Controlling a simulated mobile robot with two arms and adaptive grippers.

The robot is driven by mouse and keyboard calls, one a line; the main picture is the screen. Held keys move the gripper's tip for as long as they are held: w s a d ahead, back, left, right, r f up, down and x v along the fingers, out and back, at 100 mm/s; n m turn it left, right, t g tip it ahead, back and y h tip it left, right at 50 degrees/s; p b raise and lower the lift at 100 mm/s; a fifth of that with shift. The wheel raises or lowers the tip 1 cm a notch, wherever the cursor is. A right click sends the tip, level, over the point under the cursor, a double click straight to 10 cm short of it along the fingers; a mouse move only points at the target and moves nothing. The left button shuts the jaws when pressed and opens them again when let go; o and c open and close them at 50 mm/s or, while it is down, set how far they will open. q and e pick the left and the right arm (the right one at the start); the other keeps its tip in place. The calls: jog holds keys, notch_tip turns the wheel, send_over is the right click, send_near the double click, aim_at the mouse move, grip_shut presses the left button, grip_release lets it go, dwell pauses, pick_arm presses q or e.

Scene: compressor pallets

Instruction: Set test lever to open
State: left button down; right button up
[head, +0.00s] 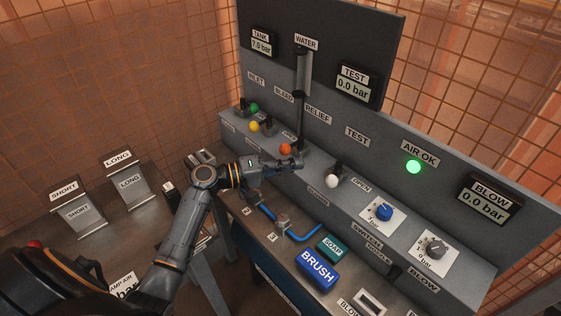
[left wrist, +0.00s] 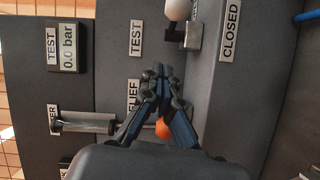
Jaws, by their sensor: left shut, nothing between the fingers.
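The test lever has a white ball knob (head: 332,181) on the sloped ledge, below the TEST label (head: 357,138). An OPEN label (head: 361,185) is to the right of the knob, and a CLOSED label (left wrist: 230,30) shows beside the lever in the left wrist view. The white knob also shows at the top of the left wrist view (left wrist: 178,10). My left gripper (head: 298,164) is shut and empty, apart from the white knob and close to the orange relief knob (head: 285,149). My right gripper is not in view.
Yellow (head: 254,126) and green (head: 254,108) knobs stand farther left on the ledge. A vertical water gauge tube (head: 299,100) rises behind my gripper. The blue switch knob (head: 383,212) is right of the test lever. The test display (head: 354,84) reads 0.0 bar.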

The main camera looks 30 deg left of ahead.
aim_at(335, 174)
pick_arm(q)
jog(key=p+x, duration=0.1)
jog(key=x, duration=0.3)
jog(key=shift+w+r, duration=0.1)
jog(key=shift+r, duration=0.05)
jog(key=s+d+p, duration=0.1)
jog(key=s+d+f+p, duration=0.1)
jog(key=d, duration=0.1)
jog(key=shift+s+d+f, duration=0.1)
jog(key=shift+d, duration=0.1)
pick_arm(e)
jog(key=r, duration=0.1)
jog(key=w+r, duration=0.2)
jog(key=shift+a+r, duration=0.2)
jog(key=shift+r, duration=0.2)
pick_arm(q)
jog(key=shift+d, duration=0.1)
